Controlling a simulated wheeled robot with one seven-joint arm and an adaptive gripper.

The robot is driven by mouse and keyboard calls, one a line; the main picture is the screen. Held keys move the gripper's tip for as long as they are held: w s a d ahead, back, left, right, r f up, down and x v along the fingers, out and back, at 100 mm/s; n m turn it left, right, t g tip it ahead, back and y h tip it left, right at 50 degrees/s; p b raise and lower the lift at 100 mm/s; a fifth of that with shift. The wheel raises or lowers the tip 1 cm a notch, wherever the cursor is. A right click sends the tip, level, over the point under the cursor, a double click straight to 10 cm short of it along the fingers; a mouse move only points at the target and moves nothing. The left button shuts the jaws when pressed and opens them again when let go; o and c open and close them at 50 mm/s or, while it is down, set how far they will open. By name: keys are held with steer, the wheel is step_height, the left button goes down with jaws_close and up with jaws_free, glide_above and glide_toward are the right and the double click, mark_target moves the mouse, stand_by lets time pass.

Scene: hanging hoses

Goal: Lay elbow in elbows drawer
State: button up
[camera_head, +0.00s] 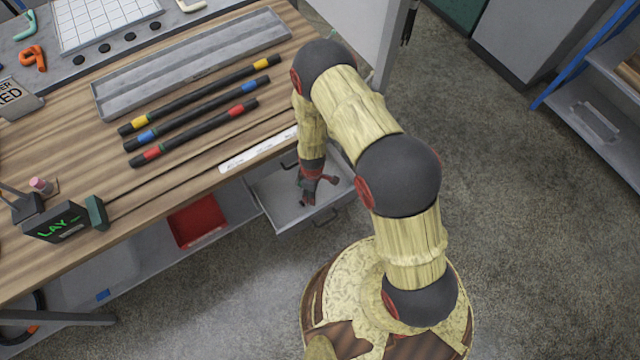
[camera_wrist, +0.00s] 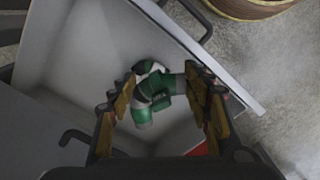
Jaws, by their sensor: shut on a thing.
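The elbow (camera_wrist: 158,88) is a short bent piece, green with pale grey parts, in the middle of the wrist view. My gripper (camera_wrist: 163,92) is shut on it, with a finger on either side. In the head view my gripper (camera_head: 309,188) reaches down over an open grey drawer (camera_head: 272,197) below the bench edge; the elbow is too small to make out clearly there. In the wrist view the drawer's pale floor (camera_wrist: 85,50) lies below the elbow. I cannot tell whether the elbow touches the floor.
A red bin (camera_head: 197,221) sits on the lower shelf. A blue-framed shelf stands at right. Open floor lies right of the drawer.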

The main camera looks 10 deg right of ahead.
steer(key=w+d+f+b, duration=0.1)
steer(key=w+d+f, duration=0.15)
steer(key=d, duration=0.35)
steer(key=b, duration=0.2)
glide_above(335, 190)
steer(key=f, duration=0.5)
steer(key=shift+s+a+f, duration=0.1)
steer(key=shift+a+f, duration=0.25)
steer(key=shift+d+f, duration=0.2)
steer(key=shift+f, duration=0.05)
steer(key=shift+d+f+b, duration=0.1)
steer(key=shift+f+b, duration=0.85)
steer(key=shift+f, duration=0.7)
steer(key=shift+f, duration=0.1)
steer(key=shift+f, duration=0.15)
steer(key=o, duration=1.2)
steer(key=shift+c, duration=0.2)
step_height(335, 190, up, 12)
steer(key=p, duration=0.4)
steer(key=shift+r, duration=0.25)
